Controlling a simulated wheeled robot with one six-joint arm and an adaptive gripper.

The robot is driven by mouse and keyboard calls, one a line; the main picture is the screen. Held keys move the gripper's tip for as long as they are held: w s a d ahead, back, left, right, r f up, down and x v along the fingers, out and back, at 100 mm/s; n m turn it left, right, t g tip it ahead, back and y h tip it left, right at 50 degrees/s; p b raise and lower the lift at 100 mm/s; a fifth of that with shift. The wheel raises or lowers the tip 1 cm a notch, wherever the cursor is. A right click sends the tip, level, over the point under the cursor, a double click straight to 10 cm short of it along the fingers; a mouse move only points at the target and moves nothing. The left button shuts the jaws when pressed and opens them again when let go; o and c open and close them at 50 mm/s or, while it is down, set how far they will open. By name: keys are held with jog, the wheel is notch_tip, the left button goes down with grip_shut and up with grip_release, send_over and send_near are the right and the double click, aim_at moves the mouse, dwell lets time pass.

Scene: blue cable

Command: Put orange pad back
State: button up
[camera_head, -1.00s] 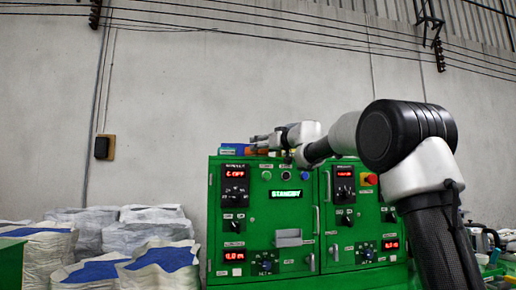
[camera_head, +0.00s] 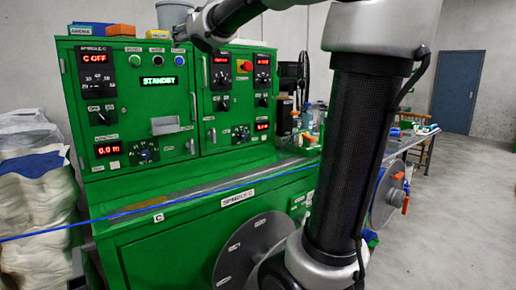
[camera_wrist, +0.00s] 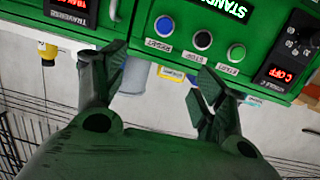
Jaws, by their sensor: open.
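My gripper (camera_wrist: 160,78) is open in the wrist view, with nothing between its two dark fingers. It faces the upper front of the green cabinet (camera_wrist: 180,22), near the row of buttons. I cannot pick out the orange pad for certain. In the head view my wrist is near the cabinet's top, and the fingers are not clear.
A grey cup (camera_head: 172,14) stands on the cabinet top near my wrist. A blue cable (camera_head: 160,205) runs across the front of the bench. A grey reel (camera_head: 250,250) is below. White sacks (camera_head: 35,200) stand at left, and a cluttered table (camera_head: 410,140) at right.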

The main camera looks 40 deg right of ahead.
jog(key=s+d+f+m+g+h, duration=0.15)
jog(key=s+f+g, duration=0.25)
jog(key=s+f, duration=0.65)
jog(key=s+d+f+g, duration=0.2)
jog(key=s+f+g, duration=0.1)
jog(key=s+f, duration=0.75)
jog(key=s+a+f+n+g+y, duration=0.1)
jog(key=s+a+f+g, duration=0.1)
jog(key=s+f, duration=0.5)
jog(key=s+a+f+n+g+y, duration=0.1)
jog(key=s+a+f+g, duration=0.1)
jog(key=s+f, duration=0.5)
jog(key=shift+s+a+g, duration=0.25)
jog(key=shift+s+g, duration=0.05)
jog(key=shift+g, duration=0.2)
